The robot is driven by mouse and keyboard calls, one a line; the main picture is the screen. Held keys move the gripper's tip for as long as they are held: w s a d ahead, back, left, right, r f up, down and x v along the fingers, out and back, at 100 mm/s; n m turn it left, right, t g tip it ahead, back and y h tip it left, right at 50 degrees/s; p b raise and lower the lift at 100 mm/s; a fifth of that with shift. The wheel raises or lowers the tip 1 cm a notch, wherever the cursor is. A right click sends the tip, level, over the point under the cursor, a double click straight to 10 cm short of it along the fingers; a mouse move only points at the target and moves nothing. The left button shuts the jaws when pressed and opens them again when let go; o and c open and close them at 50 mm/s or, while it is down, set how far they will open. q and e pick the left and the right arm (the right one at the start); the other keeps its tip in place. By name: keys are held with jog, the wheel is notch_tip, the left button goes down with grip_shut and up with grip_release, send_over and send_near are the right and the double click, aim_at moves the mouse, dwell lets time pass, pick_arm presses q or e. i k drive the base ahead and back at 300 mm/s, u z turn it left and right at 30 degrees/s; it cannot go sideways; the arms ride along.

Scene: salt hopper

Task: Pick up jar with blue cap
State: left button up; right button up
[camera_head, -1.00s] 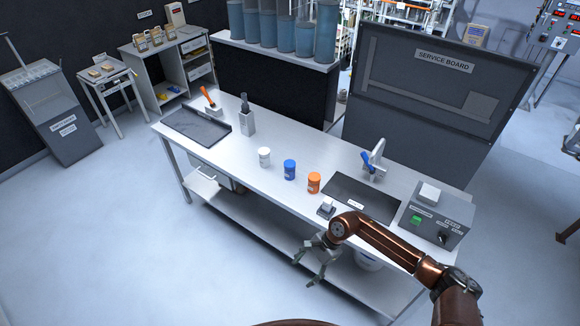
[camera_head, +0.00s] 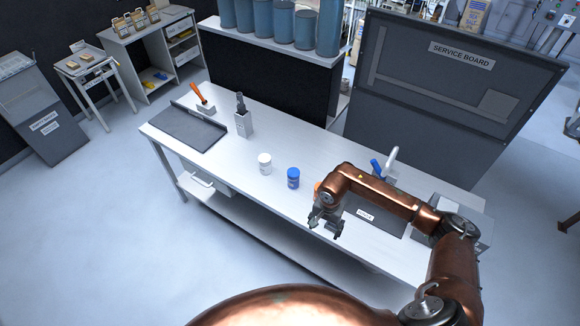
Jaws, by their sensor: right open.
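The jar with the blue cap (camera_head: 293,178) stands upright on the light workbench (camera_head: 215,165), near its front edge. A white jar (camera_head: 265,163) stands to its left. An orange jar (camera_head: 317,187) is to its right, mostly hidden behind my right arm. My right gripper (camera_head: 325,228) is open and empty, at the bench's front edge, to the right of and nearer than the blue-capped jar, apart from it. My left gripper is not in view.
A dark mat (camera_head: 375,216) lies on the right part of the bench, partly behind my arm. A dark tray (camera_head: 187,130), a grey holder (camera_head: 243,124) and an orange-handled tool (camera_head: 200,94) are at the left. The bench between holder and jars is clear.

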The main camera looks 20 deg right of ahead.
aim_at(292, 173)
jog(key=i, duration=1.25)
